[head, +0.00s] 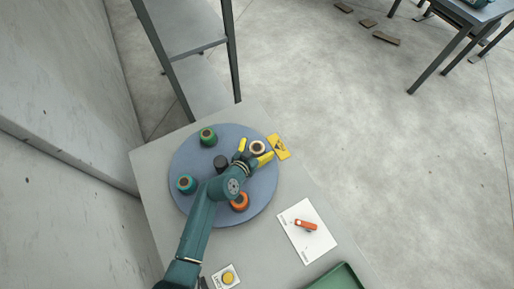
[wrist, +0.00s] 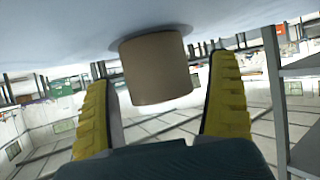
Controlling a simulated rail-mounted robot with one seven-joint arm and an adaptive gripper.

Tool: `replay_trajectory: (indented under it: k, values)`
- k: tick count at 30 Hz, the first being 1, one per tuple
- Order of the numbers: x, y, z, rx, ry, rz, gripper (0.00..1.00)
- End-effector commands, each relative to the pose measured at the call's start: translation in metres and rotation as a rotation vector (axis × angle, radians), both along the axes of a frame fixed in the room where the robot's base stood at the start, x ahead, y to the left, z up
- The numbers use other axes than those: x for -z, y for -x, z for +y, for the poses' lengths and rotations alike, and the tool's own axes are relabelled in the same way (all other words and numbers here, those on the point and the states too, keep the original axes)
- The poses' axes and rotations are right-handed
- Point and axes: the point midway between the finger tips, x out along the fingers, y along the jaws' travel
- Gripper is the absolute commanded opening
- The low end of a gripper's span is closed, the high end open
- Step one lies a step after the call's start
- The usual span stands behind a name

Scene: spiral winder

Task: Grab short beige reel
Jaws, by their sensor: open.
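The short beige reel (head: 258,147) stands near the right rim of the round blue-grey turntable (head: 185,154) in the head view. In the wrist view the beige reel (wrist: 156,68) appears upside down, a plain tan cylinder against the turntable surface. My gripper (head: 256,152) is open, with a yellow finger on either side of the reel. In the wrist view the fingers of my gripper (wrist: 164,100) stand apart, with visible gaps between them and the reel.
Two green reels (head: 208,137) (head: 187,184), a dark post (head: 221,162) and an orange reel (head: 240,202) stand on the turntable. A white sheet with an orange tool (head: 305,225) and a green tray (head: 337,280) lie toward the lower right.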

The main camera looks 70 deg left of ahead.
Motion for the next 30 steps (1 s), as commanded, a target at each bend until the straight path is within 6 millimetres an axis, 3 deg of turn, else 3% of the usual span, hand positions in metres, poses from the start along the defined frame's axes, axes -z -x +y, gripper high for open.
replay_trajectory:
  k: [5,15,23,30]
  values:
    - [0.000,0.000,0.000,0.000,0.001,0.001,0.87]
    - [0.000,0.001,0.000,0.000,0.000,0.000,0.22]
    - [-0.005,0.000,0.000,-0.001,-0.002,-0.001,0.20]
    - [-0.058,0.001,0.000,0.000,-0.004,-0.002,0.20]
